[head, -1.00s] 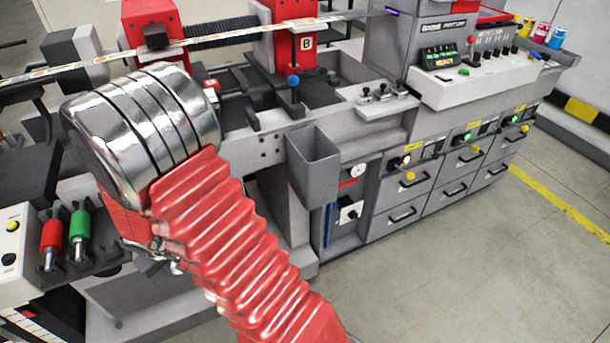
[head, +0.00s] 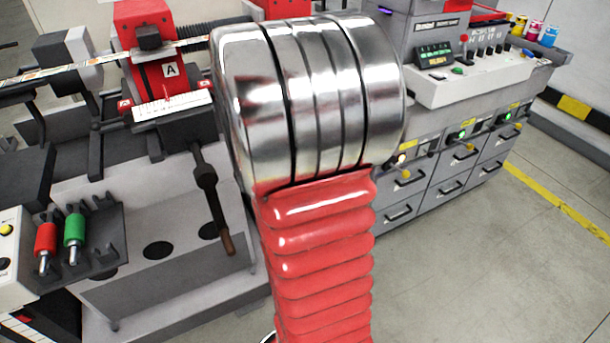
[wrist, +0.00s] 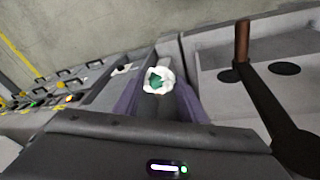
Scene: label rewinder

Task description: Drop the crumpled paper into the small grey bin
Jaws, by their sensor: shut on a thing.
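The crumpled paper (wrist: 157,79), white with a green patch, shows in the wrist view between the two fingers of my gripper (wrist: 159,88). My gripper is shut on it. In the head view my large chrome and red arm stands in front, and both the gripper and the paper are hidden behind it. The small grey bin is also hidden behind my arm in the head view. In the wrist view I cannot clearly make out the bin among the grey surfaces around the paper, so how far the paper is from it cannot be told.
A dark rod with a brown end (head: 207,195) sticks out from the machine, left of my arm; it also shows in the wrist view (wrist: 251,80). Red and green rollers (head: 74,238) sit at the left. Grey drawers (head: 440,180) stand at right. The floor (head: 480,270) is clear.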

